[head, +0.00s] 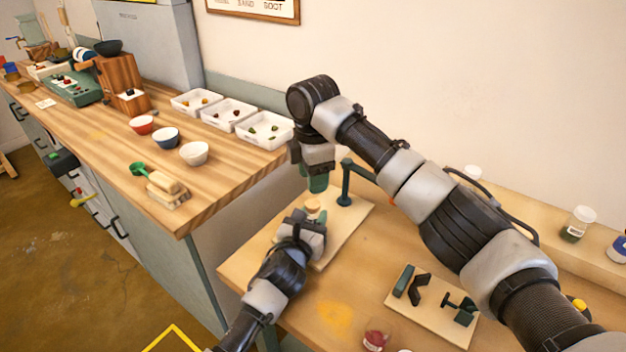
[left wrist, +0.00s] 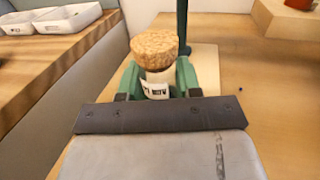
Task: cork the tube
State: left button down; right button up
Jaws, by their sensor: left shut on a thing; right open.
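The tube (left wrist: 158,84), white with a printed label, stands between the green fingers of my left gripper (left wrist: 158,80), which is shut on it. In the head view my left gripper (head: 312,217) is over the pale board. A brown cork (left wrist: 154,48) sits at the tube's mouth, wider than the tube and slightly tilted; how deep it sits I cannot tell. The cork also shows small in the head view (head: 313,205). My right gripper (head: 318,184) is open, just above the cork in the head view, with nothing seen in it. The tube is hidden in the head view.
A green post (head: 345,186) stands on the pale board (head: 352,222) close beside both grippers. A second board (head: 440,318) with dark green holders lies at the front right. The wooden counter (head: 235,168) at left carries bowls, white trays and a brush.

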notch_tip(320, 180, up, 10)
jog(key=shift+r, duration=0.25)
pick_arm(q)
jog(key=c, duration=0.7)
grip_release()
jog(key=v, duration=1)
jog(key=shift+s+a, duration=0.15)
jog(key=shift+s, duration=0.25)
jog(key=shift+f, duration=0.1)
pick_arm(e)
jog(key=shift+f, duration=0.1)
